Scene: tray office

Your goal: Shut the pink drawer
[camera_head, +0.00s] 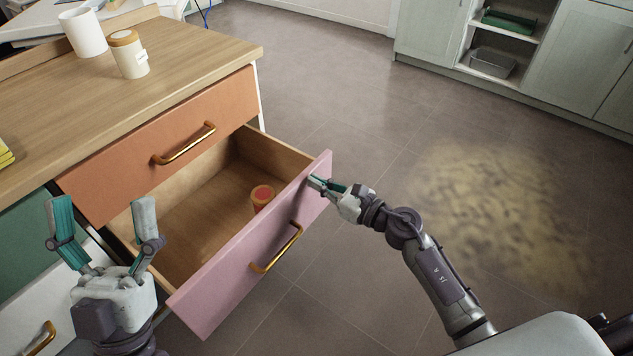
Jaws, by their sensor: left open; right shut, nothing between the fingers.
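The pink drawer (238,266) is pulled well out of the wooden-topped cabinet, below a closed orange drawer. It has a gold handle (276,250) on its front. A small jar with a red lid (262,197) stands inside it. My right gripper (316,183) is shut and empty, with its fingertips at the outer face of the pink front near its right end; I cannot tell for certain whether they touch. My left gripper (102,215) is open and empty, in front of the cabinet at the left of the pink drawer.
The orange drawer (160,143) is flush with the cabinet. A white cup (83,33) and a lidded jar (129,56) stand on the wooden top (190,50). A white drawer (50,290) sits low at the left. Open floor lies to the right, with a shelf cabinet beyond.

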